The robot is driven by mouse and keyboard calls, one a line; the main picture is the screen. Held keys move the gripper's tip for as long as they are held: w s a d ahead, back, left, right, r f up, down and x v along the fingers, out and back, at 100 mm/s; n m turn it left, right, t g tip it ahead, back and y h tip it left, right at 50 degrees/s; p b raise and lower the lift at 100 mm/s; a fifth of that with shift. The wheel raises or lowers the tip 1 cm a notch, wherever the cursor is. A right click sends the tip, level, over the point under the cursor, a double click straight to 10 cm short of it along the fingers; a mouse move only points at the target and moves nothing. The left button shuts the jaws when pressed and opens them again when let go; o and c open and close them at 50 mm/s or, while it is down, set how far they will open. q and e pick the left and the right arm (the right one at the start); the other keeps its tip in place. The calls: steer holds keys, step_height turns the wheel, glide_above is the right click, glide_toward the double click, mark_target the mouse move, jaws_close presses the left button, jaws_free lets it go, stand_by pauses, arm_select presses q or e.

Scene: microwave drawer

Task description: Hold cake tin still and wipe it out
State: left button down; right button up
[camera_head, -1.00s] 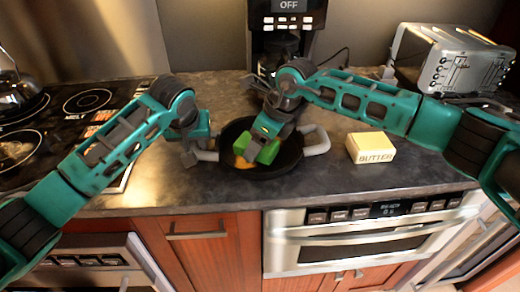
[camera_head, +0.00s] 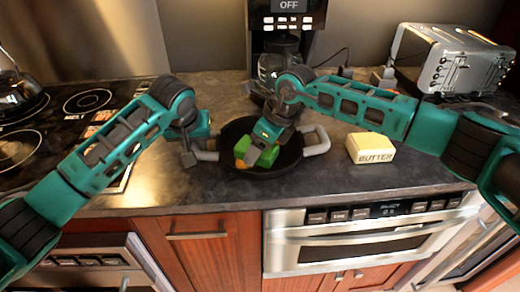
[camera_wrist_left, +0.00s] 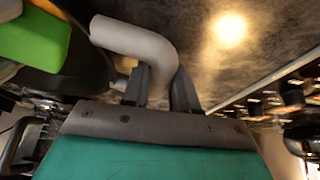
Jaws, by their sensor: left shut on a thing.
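The cake tin (camera_head: 290,160) is a round black pan with two grey handles, upright on the counter near its front edge. My left gripper (camera_head: 190,156) is shut on the tin's left handle. In the left wrist view, the grey handle (camera_wrist_left: 140,42) runs between the fingers of my left gripper (camera_wrist_left: 160,88). My right gripper (camera_head: 257,154) is inside the tin, shut on a green sponge (camera_head: 268,157) against the bottom. The sponge (camera_wrist_left: 32,40) also shows in the left wrist view. A small orange patch (camera_head: 240,164) lies in the tin beside the sponge, partly hidden.
A yellow butter box (camera_head: 370,148) stands right of the tin. A coffee maker (camera_head: 288,20) with a glass carafe is behind it, and a toaster (camera_head: 455,65) is at the back right. A black stove top (camera_head: 60,120) with a kettle (camera_head: 14,88) lies left.

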steer(key=shift+a+f, duration=0.1)
steer(key=shift+a, duration=0.05)
steer(key=shift+s+a, duration=0.1)
steer(key=shift+a, duration=1.05)
steer(key=shift+d, duration=1.3)
steer(key=shift+a+f, duration=0.1)
steer(key=shift+a, duration=1.15)
steer(key=shift+w+d, duration=0.5)
steer(key=shift+d, duration=0.3)
steer(key=shift+w+d, duration=0.55)
steer(key=shift+d, duration=0.3)
steer(key=shift+w+d, duration=0.5)
steer(key=shift+d, duration=0.3)
